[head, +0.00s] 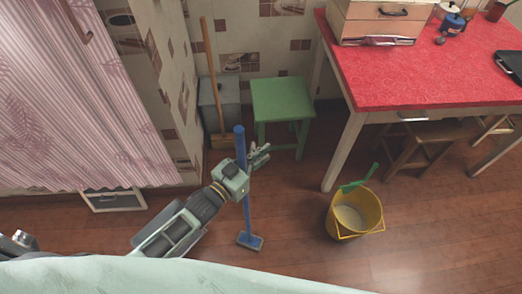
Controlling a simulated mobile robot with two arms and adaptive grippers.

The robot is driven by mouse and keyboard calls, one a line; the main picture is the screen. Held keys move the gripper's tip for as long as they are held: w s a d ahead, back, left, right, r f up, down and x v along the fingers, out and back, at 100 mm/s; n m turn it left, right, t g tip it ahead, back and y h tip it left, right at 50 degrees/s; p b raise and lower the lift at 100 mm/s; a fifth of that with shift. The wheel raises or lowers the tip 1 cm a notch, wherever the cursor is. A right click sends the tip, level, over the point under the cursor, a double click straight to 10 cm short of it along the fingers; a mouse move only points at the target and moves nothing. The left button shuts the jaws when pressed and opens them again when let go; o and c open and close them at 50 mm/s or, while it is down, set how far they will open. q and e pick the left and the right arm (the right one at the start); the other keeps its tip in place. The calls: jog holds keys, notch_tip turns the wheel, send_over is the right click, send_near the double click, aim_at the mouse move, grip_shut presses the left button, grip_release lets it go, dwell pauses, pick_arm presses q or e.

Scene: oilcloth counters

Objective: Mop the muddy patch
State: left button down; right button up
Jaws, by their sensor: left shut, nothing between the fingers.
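A blue mop (247,216) with a flat head stands nearly upright on the wooden floor, in the middle of the head view. My left gripper (262,154) is beside the upper part of its handle, with its fingers to the right of the handle. The gripper is shut and empty. Its wrist covers part of the handle, and I cannot tell whether they touch. A yellow bucket (345,225) with a green handled tool (358,182) in it stands on the floor to the right. I cannot make out a muddy patch. My right gripper is not in view.
A green stool (283,98), a grey bin (220,98) and a wooden-handled broom (210,75) stand by the back wall. A red-topped table (440,75) is at the right, with a brown stool (425,140) under it. A pale green surface (150,278) covers the near edge.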

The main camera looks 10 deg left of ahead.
pick_arm(q)
jog(key=shift+w+r, duration=0.1)
jog(key=shift+w+a+b, duration=0.25)
jog(key=shift+w+b, duration=0.05)
jog(key=shift+w, duration=0.8)
jog(key=shift+w+a+b, duration=0.25)
jog(key=shift+w+b, duration=0.05)
jog(key=shift+w, duration=0.75)
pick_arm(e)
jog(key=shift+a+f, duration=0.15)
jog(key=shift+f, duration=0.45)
pick_arm(q)
jog(key=w+b, duration=0.1)
jog(key=w, duration=0.1)
jog(key=w+a+b, duration=0.1)
jog(key=w, duration=0.1)
jog(key=shift+w, duration=0.15)
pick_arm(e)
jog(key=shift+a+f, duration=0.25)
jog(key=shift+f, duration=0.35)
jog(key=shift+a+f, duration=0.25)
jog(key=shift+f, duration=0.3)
